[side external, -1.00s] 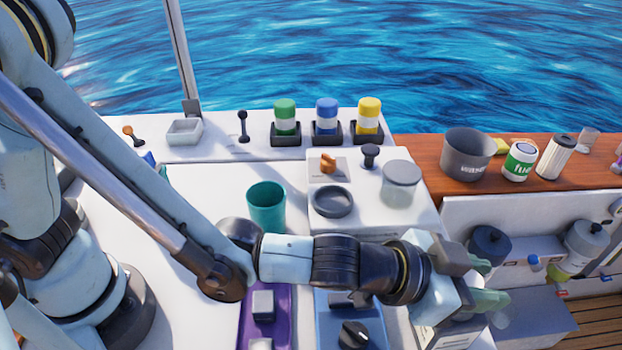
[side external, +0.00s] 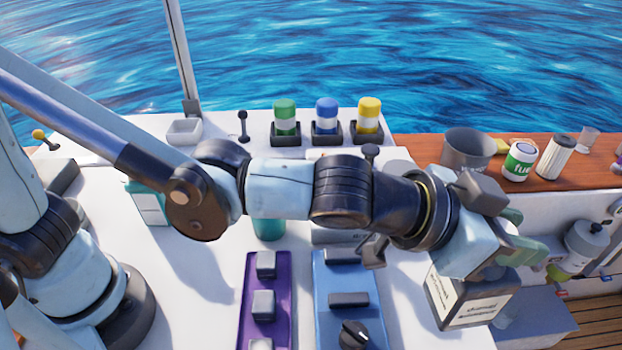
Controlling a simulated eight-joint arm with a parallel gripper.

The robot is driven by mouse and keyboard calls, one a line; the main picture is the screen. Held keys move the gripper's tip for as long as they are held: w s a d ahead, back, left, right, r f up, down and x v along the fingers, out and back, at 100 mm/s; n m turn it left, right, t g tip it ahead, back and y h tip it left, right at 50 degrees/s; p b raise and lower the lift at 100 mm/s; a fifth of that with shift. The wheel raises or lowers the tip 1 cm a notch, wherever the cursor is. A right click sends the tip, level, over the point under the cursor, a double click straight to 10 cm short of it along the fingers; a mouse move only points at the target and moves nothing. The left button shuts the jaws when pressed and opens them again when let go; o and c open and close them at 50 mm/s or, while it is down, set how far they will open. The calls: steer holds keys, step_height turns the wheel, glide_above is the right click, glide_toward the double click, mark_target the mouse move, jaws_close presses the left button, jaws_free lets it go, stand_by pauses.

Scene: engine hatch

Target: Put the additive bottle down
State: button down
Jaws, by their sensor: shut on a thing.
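My gripper (side external: 522,243) is at the right, above the edge of the white worktop, with its greenish fingers partly hidden by my wrist. It is shut on a dark, boxy bottle (side external: 500,288) with a white label, which I take to be the additive bottle. The bottle hangs below and left of the fingers, tilted, and its label print looks upside down. It is clear of the worktop as far as I can see. Its cap and the exact grip are hidden.
Green (side external: 285,118), blue (side external: 327,117) and yellow (side external: 368,115) topped containers stand in dark holders at the back. Purple (side external: 281,300) and blue (side external: 372,318) panels lie in front.

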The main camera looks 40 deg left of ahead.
step_height(320, 180, up, 7)
steer(key=shift+f, duration=0.15)
steer(key=w+a+f+n+t+y, duration=0.2)
steer(key=a+n+y, duration=0.35)
steer(key=a, duration=0.65)
steer(key=w+a+f+n+t+y, duration=0.15)
steer(key=a+n+y, duration=0.45)
steer(key=a, duration=0.6)
steer(key=s+a+r+n+g+y, duration=0.25)
steer(key=a+n+g+y, duration=0.2)
steer(key=a, duration=0.55)
steer(key=s+a+r+n+g+y, duration=0.1)
steer(key=s+a+n+g+y, duration=0.4)
steer(key=a, duration=0.5)
steer(key=w+a+f, duration=0.1)
steer(key=a+f, duration=0.4)
steer(key=f, duration=0.3)
steer(key=w+a+f+n+t, duration=0.1)
steer(key=a+f, duration=0.5)
steer(key=f, duration=0.1)
steer(key=shift+f+y, duration=0.3)
steer(key=shift+f, duration=0.05)
